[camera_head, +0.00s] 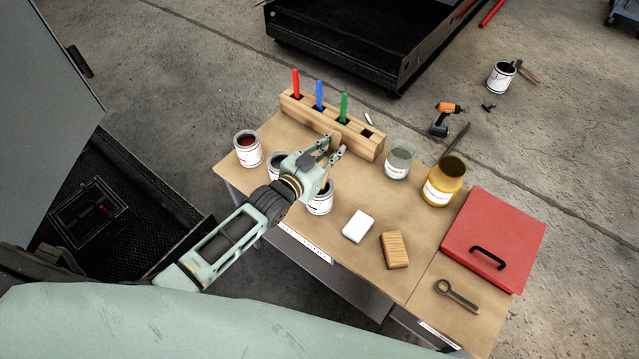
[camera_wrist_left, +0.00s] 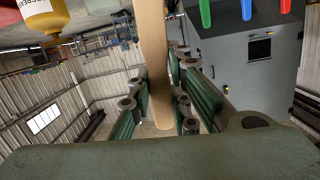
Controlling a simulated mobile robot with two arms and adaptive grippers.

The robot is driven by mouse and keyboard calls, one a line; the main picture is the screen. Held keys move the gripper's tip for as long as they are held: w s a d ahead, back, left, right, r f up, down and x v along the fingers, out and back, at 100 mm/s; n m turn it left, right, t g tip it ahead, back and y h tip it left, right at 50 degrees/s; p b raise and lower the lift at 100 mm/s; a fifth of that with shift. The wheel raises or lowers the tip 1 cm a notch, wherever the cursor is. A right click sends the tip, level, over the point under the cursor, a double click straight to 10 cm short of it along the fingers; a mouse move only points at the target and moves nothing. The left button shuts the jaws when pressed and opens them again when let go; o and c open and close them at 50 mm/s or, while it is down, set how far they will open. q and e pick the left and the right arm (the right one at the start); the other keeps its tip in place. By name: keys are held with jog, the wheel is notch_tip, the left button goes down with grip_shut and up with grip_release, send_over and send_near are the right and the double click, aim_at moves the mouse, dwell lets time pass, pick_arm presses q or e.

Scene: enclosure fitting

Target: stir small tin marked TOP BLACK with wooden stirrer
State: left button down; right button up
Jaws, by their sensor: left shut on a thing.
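My left gripper (camera_head: 333,147) is over the back part of the workbench, above the row of tins. In the left wrist view it is shut on a pale wooden stirrer (camera_wrist_left: 153,50), which runs between its fingers. In the head view the gripper mostly hides the stirrer, and I cannot tell whether its end is inside a tin. Below the gripper stands a small white-labelled tin (camera_head: 319,204), partly covered by the wrist. Another tin (camera_head: 273,162) is half hidden behind the arm. The labels are too small to read, so I cannot tell which says TOP BLACK. My right gripper is not in view.
A wooden block (camera_head: 370,149) holds red, blue and green sticks behind the gripper. A white block (camera_head: 358,226), wooden block (camera_head: 395,250) and red case (camera_head: 510,235) lie nearer.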

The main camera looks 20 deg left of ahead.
aim_at(335, 136)
pick_arm(q)
jog(key=shift+w+d+r+p, duration=0.1)
jog(key=shift+r+p, duration=0.55)
jog(key=shift+r, duration=0.2)
jog(key=shift+w+d+r+p, duration=0.15)
jog(key=shift+r+p, duration=0.5)
jog(key=shift+r, duration=0.2)
jog(key=shift+w+d+r+p, duration=0.1)
jog(key=shift+r+p, duration=0.55)
jog(key=shift+r, duration=0.2)
notch_tip(335, 136, up, 2)
jog(key=shift+r+p, duration=0.2)
jog(key=shift+p, duration=0.4)
jog(key=shift+r, duration=1.25)
